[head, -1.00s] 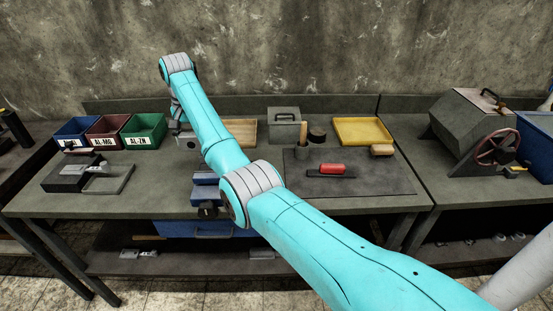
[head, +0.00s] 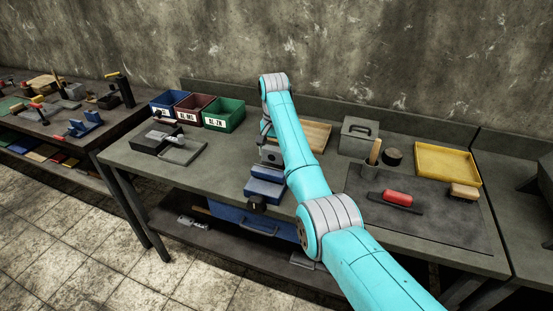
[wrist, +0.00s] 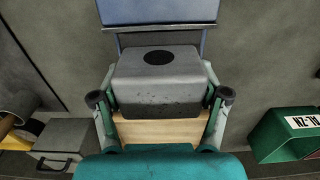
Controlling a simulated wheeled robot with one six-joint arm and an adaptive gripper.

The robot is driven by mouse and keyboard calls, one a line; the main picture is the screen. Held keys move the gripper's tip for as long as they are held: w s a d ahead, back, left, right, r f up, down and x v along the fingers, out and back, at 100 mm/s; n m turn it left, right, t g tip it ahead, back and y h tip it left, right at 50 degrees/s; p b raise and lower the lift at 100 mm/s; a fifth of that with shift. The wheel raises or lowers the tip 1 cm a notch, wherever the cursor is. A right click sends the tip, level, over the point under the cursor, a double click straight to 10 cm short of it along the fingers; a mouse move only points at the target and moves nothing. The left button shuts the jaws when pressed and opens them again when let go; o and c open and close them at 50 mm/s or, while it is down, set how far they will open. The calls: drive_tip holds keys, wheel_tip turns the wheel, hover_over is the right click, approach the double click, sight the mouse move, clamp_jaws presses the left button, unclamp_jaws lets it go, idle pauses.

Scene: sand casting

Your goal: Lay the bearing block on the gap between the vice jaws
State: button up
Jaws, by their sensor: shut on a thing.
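The bearing block (wrist: 158,82) is a grey block with a dark round spot on its upper face. In the wrist view my gripper (wrist: 160,97) is shut on it, one finger at each side. The blue vice (head: 266,188) stands at the front edge of the bench. In the wrist view the vice (wrist: 158,12) shows at the top, beyond the block, which partly overlaps it in view. In the head view my gripper is mostly hidden by my arm, just behind the vice.
A wooden tray (head: 312,138) lies behind the vice and shows below the block (wrist: 160,131) in the wrist view. A green bin (head: 224,113) stands to the left. A grey lidded box (head: 358,138) and a red-handled tool (head: 398,197) are to the right.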

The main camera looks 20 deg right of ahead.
sight(274, 146)
drive_tip(key=shift+f, duration=1.35)
drive_tip(key=shift+f, duration=0.15)
drive_tip(key=o, duration=1.6)
drive_tip(key=shift+c, duration=0.2)
wheel_tip(274, 146, up, 12)
drive_tip(key=shift+r, duration=0.15)
